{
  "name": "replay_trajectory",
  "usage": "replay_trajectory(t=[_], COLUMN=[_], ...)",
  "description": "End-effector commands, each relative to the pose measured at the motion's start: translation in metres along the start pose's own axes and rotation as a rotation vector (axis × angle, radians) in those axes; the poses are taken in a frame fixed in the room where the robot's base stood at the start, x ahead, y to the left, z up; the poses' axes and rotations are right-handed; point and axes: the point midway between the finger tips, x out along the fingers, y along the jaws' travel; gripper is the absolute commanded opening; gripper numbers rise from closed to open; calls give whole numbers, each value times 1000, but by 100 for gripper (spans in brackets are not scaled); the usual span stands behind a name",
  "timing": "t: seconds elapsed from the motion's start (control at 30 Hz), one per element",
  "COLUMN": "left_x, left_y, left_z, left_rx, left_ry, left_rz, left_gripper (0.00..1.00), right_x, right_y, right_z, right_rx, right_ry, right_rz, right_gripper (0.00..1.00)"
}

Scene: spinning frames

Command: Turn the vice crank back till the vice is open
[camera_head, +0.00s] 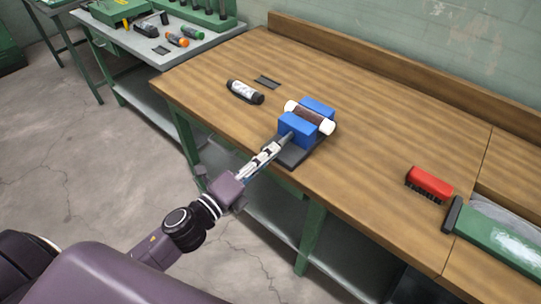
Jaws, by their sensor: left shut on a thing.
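The blue vice (297,127) stands on a dark base (297,156) near the front edge of the wooden workbench (375,165). A brown cylinder with white ends (310,117) lies between its two blue jaws. My left gripper (284,139) reaches in from the lower left to the front of the vice and is shut at the crank side. The crank is largely hidden by the gripper fingers, so its angle cannot be told. My right gripper is not in view.
A black bottle with a white label (245,92) and a small dark plate (267,82) lie left of the vice. A red brush (429,184) and a green tool (500,238) lie at the right. The bench between vice and brush is clear.

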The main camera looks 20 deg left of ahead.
Motion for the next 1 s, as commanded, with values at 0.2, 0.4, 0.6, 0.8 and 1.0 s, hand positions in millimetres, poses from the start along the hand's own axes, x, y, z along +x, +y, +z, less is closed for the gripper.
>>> replay_trajectory(t=[0.2, 0.4, 0.6, 0.8, 1.0], left_x=[1, 2, 2, 2, 2], left_y=[-8, -6, -4, 1, 8], left_z=[14, 25, 35, 45, 53], left_rx=[-204, -395, -584, -772, -962], left_ry=[-2, -2, 0, 0, 1], left_rz=[-8, -8, -10, -10, -11], left_gripper=[0, 0, 0, 0, 0], right_x=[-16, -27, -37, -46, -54], right_y=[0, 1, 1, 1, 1], right_z=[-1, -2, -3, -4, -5], right_rx=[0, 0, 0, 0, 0], right_ry=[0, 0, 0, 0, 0], right_rz=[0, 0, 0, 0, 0], right_gripper=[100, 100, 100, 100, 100])
